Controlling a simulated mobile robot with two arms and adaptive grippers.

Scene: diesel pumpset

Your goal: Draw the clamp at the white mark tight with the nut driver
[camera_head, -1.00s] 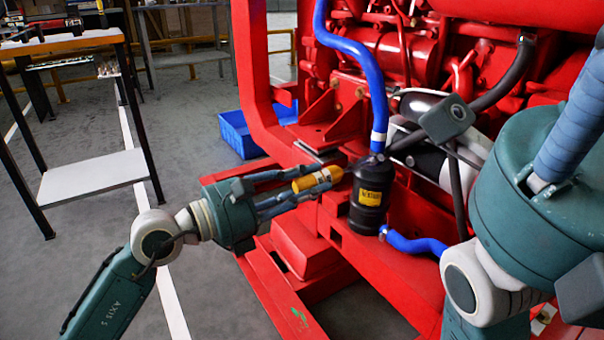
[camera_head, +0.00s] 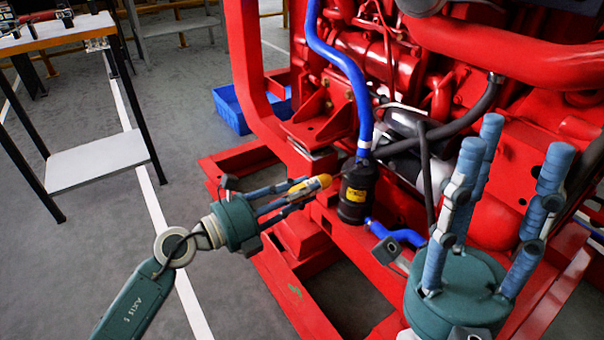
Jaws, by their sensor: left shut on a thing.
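The nut driver (camera_head: 318,184), with a yellow handle, is held in my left gripper (camera_head: 306,187), whose fingers are shut around it. Its handle points right, towards the black canister (camera_head: 355,196) with a yellow label. Its tip is too small to make out. A blue hose (camera_head: 347,68) comes down to the top of the canister. A pale band, the white mark (camera_head: 365,146), shows at the hose's lower end; the clamp there is too small to make out. My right gripper (camera_head: 520,150) is open and empty, fingers upward, in front of the engine's right part.
The red engine (camera_head: 400,70) and its red base frame (camera_head: 285,290) fill the middle and right. A second blue hose (camera_head: 400,234) leaves the canister low down. A blue bin (camera_head: 231,110) stands on the floor behind. A workbench (camera_head: 60,38) stands at left. Floor between is clear.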

